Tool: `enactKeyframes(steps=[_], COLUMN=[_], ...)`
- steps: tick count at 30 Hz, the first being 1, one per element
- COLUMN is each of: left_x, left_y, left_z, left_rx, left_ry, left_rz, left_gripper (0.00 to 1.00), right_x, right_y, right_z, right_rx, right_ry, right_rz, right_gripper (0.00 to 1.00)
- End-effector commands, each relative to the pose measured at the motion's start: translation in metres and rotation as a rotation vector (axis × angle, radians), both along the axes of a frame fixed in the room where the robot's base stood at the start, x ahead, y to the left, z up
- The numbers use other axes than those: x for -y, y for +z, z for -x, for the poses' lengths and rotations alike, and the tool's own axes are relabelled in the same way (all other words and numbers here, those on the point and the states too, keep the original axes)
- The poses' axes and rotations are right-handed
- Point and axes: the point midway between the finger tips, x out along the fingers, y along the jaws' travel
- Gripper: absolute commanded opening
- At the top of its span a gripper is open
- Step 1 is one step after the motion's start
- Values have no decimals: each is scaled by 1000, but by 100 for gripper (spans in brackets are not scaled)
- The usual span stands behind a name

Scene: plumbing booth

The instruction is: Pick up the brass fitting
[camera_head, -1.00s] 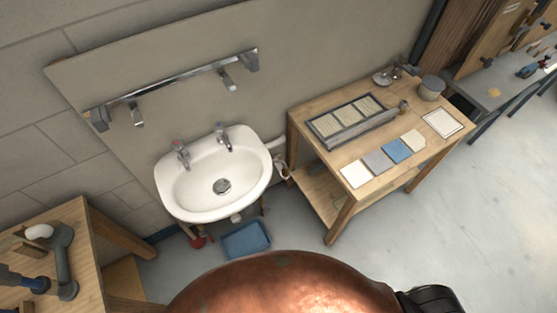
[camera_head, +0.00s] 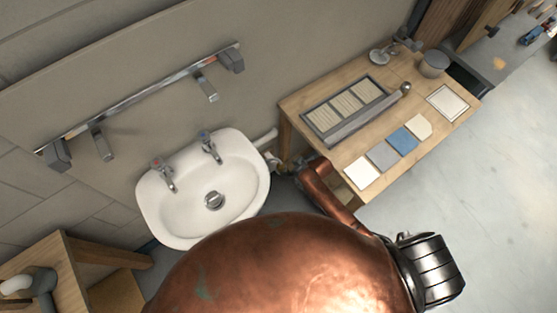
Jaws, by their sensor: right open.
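A small rounded brownish piece (camera_head: 405,88) stands on the wooden table (camera_head: 352,152), at the right end of the framed sample tray. It may be the brass fitting, but it is too small to be sure. My right gripper (camera_head: 284,164) is small and dark at the end of my copper-coloured arm. It is open, between the sink and the table's front left corner, well to the left of the brownish piece and apart from it. Its fingers are hard to make out against the pipework. My left gripper is not in view.
A white sink (camera_head: 240,185) with two taps hangs on the wall, with a white pipe (camera_head: 266,137) at its right. Flat sample tiles (camera_head: 402,141), a framed tray (camera_head: 345,105) and a grey pot (camera_head: 433,64) occupy the table. Floor at the right is clear.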

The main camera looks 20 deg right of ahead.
Motion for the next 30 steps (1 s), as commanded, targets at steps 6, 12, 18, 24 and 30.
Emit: enactKeyframes(steps=[6,12,18,24,30], left_x=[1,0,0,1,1], left_y=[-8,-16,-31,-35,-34], left_z=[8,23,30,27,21], left_rx=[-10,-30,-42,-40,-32], left_ry=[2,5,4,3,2], left_rz=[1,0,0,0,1], left_gripper=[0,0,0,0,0], right_x=[-14,-17,-19,-22,-22], right_y=[3,-16,-43,-52,-50], right_z=[-14,-25,-39,-46,-46], right_rx=[13,14,12,15,16], right_ry=[27,25,24,22,22], right_rz=[-6,-5,-6,-5,-4], right_gripper=[48,48,48,48,48])
